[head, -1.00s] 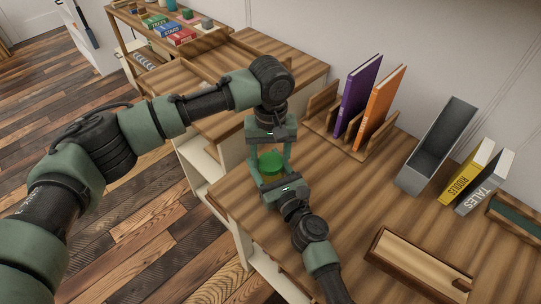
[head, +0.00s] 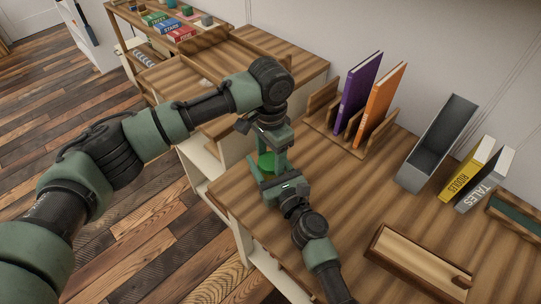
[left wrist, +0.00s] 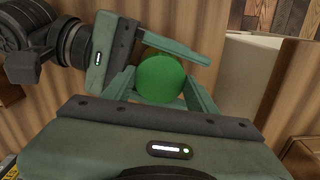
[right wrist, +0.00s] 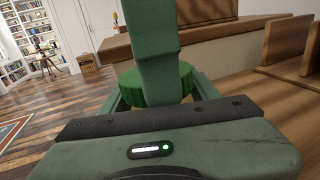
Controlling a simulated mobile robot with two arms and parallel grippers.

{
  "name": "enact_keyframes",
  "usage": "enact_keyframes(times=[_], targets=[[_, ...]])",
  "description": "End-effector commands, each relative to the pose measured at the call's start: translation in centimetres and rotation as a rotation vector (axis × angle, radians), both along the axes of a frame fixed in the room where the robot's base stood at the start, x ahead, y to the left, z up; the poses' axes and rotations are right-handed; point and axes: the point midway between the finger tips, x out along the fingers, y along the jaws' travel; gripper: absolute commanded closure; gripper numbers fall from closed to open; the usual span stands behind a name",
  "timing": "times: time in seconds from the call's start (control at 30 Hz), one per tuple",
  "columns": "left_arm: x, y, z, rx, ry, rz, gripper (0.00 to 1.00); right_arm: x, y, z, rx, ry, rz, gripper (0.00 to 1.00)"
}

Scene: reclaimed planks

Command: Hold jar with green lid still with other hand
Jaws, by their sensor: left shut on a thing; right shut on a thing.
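The jar's green lid (head: 266,162) shows between my two grippers near the table's left edge; the jar body is mostly hidden. My left gripper (head: 273,150) comes from above and is shut on the lid, which also shows round between its fingers in the left wrist view (left wrist: 160,79). My right gripper (head: 262,172) comes from the front, low down, and is shut on the jar. In the right wrist view the lid's ribbed edge (right wrist: 140,88) shows behind a finger of my left gripper (right wrist: 158,55).
A wooden rack (head: 322,112) with a purple book (head: 358,90) and an orange book (head: 380,103) stands behind. A grey bin (head: 437,145), yellow book (head: 466,170), grey book (head: 486,181) and wooden tray (head: 418,262) are at right. The table middle is clear.

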Motion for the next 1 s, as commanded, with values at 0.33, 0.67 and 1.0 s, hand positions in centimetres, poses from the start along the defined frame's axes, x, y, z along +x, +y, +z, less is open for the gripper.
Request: enact_keyframes(times=[0.33,0.67,1.0], targets=[[0.05,-0.02,0.05,-0.001,-0.001,-0.78,0.8,-0.04,-0.04,-0.16,-0.001,0.003,-0.001,1.0],[0.11,-0.03,0.02,-0.001,-0.002,-1.525,0.8,-0.04,-0.06,-0.18,-0.002,0.004,-0.001,1.0],[0.13,-0.06,0.03,0.0,-0.003,-1.948,0.8,-0.04,-0.05,-0.2,-0.002,0.004,-0.001,1.0]])
